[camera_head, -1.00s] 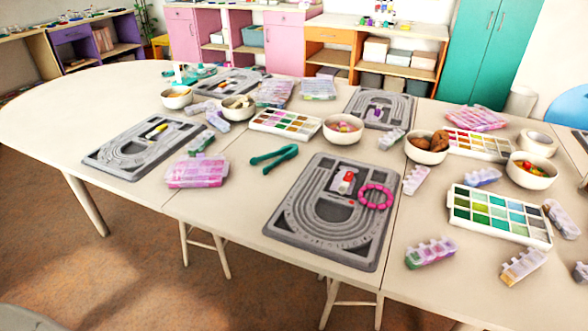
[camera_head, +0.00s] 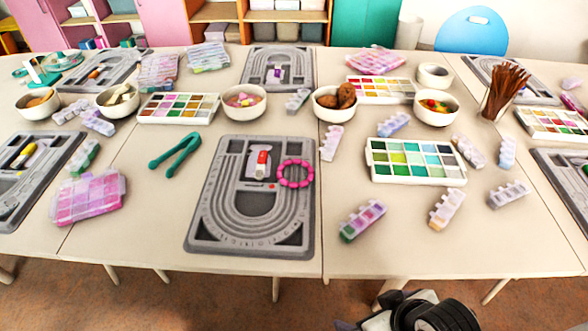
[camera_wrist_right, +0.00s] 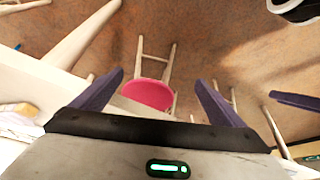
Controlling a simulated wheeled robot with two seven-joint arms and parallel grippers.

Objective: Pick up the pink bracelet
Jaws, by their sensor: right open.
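The pink bracelet (camera_head: 281,175) is a beaded ring. It lies at the right edge of the grey bead board (camera_head: 300,240) in the middle of the table, beside a small red and white item (camera_head: 262,165) on that board. My right gripper (camera_head: 370,315) is at the bottom of the head view, in front of the table and well short of the bracelet. In the right wrist view its two purple fingers (camera_wrist_right: 158,85) are spread apart with nothing between them. The bracelet does not show in the right wrist view. My left gripper is not in view.
Green tongs (camera_head: 175,152) lie left of the board. A tray of green beads (camera_head: 415,182) and several small bead boxes are to its right. Bowls (camera_head: 243,115) stand behind it. A pink stool seat (camera_wrist_right: 148,95) shows below in the right wrist view.

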